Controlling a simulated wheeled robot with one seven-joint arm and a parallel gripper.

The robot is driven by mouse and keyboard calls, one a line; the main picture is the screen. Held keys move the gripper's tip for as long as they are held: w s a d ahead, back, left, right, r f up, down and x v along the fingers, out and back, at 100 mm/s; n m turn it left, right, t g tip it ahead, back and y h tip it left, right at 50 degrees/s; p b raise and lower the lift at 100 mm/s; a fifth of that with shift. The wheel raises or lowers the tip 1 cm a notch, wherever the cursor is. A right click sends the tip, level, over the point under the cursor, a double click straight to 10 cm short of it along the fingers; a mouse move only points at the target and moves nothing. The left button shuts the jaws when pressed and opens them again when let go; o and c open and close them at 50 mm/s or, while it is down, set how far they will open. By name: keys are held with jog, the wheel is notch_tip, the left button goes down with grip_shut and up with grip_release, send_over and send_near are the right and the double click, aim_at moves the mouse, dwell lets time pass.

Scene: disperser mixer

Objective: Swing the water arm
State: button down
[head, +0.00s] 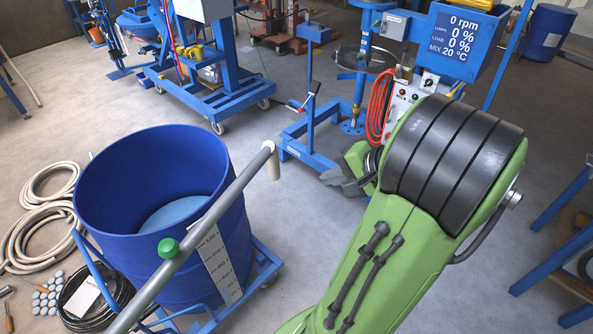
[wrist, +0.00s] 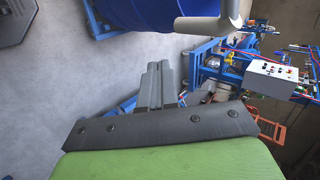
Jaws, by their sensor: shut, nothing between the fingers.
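The water arm (head: 215,213) is a grey pipe with a green knob (head: 168,248) and a pale down-turned spout (head: 272,163) at its far end. In the head view it crosses in front of the right side of the blue drum (head: 150,190), and its spout shows right of the rim. In the wrist view the spout (wrist: 233,14) is at the top right, beside the drum (wrist: 133,14). My gripper (head: 335,180) is right of the spout in the head view, apart from it. Its dark fingers (wrist: 160,82) are together and empty.
The blue drum stands on a wheeled blue frame. Coiled hoses (head: 40,215) lie at left. A blue mixer stand with a control box (head: 405,108) and red hose is behind my gripper. Clear floor lies between drum and stand.

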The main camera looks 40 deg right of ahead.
jog(key=w+r+b+x, duration=0.1)
jog(key=r+x, duration=0.1)
jog(key=x, duration=1.1)
jog(key=shift+w+a+b, duration=0.2)
jog(key=shift+w+b, duration=0.15)
jog(key=shift+r, duration=0.1)
